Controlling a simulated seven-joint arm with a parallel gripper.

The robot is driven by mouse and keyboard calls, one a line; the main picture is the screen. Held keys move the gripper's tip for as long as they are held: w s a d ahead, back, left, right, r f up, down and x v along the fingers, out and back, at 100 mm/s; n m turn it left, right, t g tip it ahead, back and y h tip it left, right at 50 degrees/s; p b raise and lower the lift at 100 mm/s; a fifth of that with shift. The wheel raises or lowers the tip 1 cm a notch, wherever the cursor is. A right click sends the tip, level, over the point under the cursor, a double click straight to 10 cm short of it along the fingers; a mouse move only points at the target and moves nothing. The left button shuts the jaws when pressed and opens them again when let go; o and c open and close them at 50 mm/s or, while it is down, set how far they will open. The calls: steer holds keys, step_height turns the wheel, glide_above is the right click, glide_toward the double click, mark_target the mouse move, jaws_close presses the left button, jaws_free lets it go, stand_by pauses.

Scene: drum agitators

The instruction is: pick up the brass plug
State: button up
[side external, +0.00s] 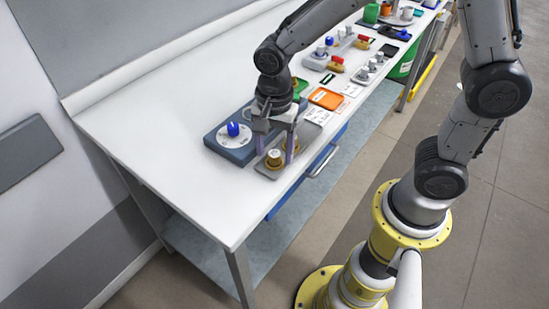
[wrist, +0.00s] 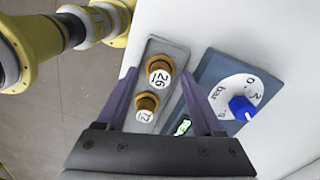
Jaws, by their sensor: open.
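Two brass plugs with white numbered tops stand on a small grey plate (wrist: 172,50) in the wrist view. The larger plug (wrist: 159,72) is marked 26, and the smaller plug (wrist: 146,106) seems to be marked 72. My gripper (wrist: 158,70) is open, with one purple-grey finger on each side of the plate and plugs. In the side view my gripper (side external: 276,149) is low over the plate at the bench's near end. One brass plug (side external: 274,158) shows between the fingers there, and the other is not clearly visible. No contact with either plug shows.
A blue-grey box with a white dial and blue knob (side external: 233,129) stands beside the plate. An orange tray (side external: 326,98), labels and several fittings sit farther along the white bench (side external: 150,120). The bench's near left area is clear.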

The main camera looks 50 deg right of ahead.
steer(key=shift+c, duration=0.3)
jaws_close()
steer(key=shift+r, duration=0.1)
